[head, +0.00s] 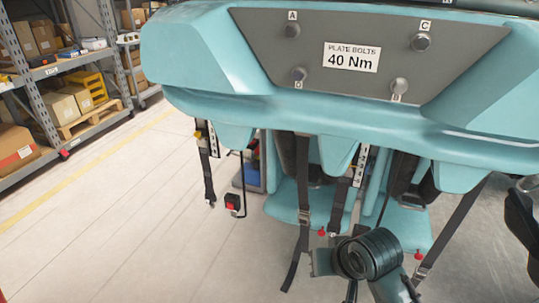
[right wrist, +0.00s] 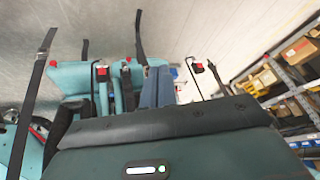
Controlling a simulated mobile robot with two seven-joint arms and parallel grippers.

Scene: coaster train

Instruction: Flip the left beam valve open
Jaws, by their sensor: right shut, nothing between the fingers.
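I cannot make out a beam valve with certainty in either view. The teal coaster car (head: 250,105) fills the upper part of the head view, and its underside hides much of what lies behind. My right arm comes in at the lower right, with my right gripper (head: 321,262) small and partly hidden at its end, below the car and in front of the teal seats (head: 287,203). It is shut and holds nothing. The right wrist view also shows the seats (right wrist: 72,80), beyond a dark padded edge, but no fingertips. My left gripper is not in view.
Black straps (head: 303,190) hang below the car. A red-and-black box (head: 232,202) hangs on a thin dark bar or cord. A grey bolt plate (head: 460,45) is on the car. Shelves (head: 50,75) with cartons stand at left. The pale floor (head: 110,220) is clear.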

